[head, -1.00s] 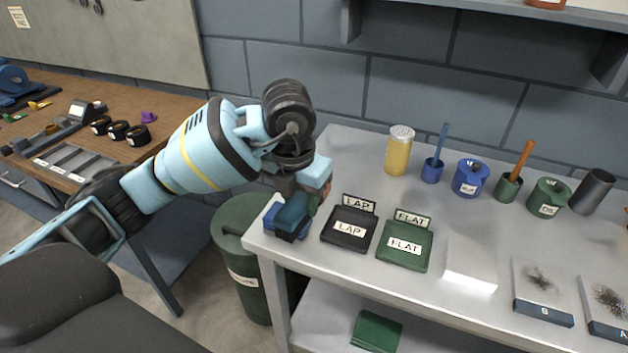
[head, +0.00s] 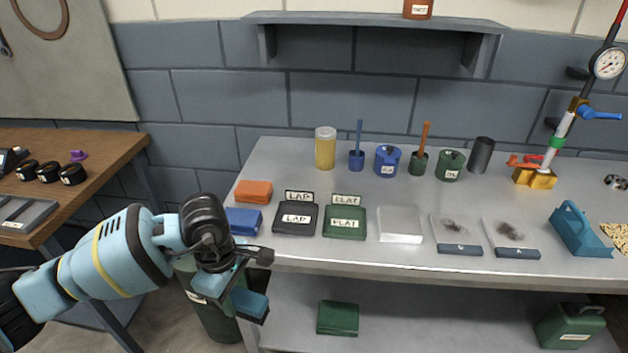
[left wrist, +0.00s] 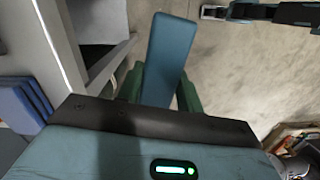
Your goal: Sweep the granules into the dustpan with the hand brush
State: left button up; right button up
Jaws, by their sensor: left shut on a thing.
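My left gripper (head: 234,290) is in front of the bench's left corner, at or below the level of its top. It is shut on a teal-blue bar, which I take to be the hand brush (head: 251,304); no bristles show. In the left wrist view the bar (left wrist: 168,60) stands between green fingers. The teal dustpan (head: 580,236), with a raised handle, is on the bench at the far right. Tan granules (head: 618,236) lie just right of it, cut off by the picture edge.
Blue (head: 244,221) and orange (head: 254,191) blocks, black (head: 296,219) and green (head: 344,222) labelled pads, a white block (head: 400,224) and two dark-smudged plates fill the bench front. Pots stand behind them. A gauge stand (head: 536,178) is behind the dustpan. A green bin stands below left.

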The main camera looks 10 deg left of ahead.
pick_arm(q)
jog(key=s+f+m+g+y, duration=0.1)
jog(key=s+f+m, duration=0.6)
jog(key=m, duration=0.9)
jog(key=shift+s+d+f+p, duration=0.35)
jog(key=shift+s+p, duration=0.1)
jog(key=shift+s, duration=0.1)
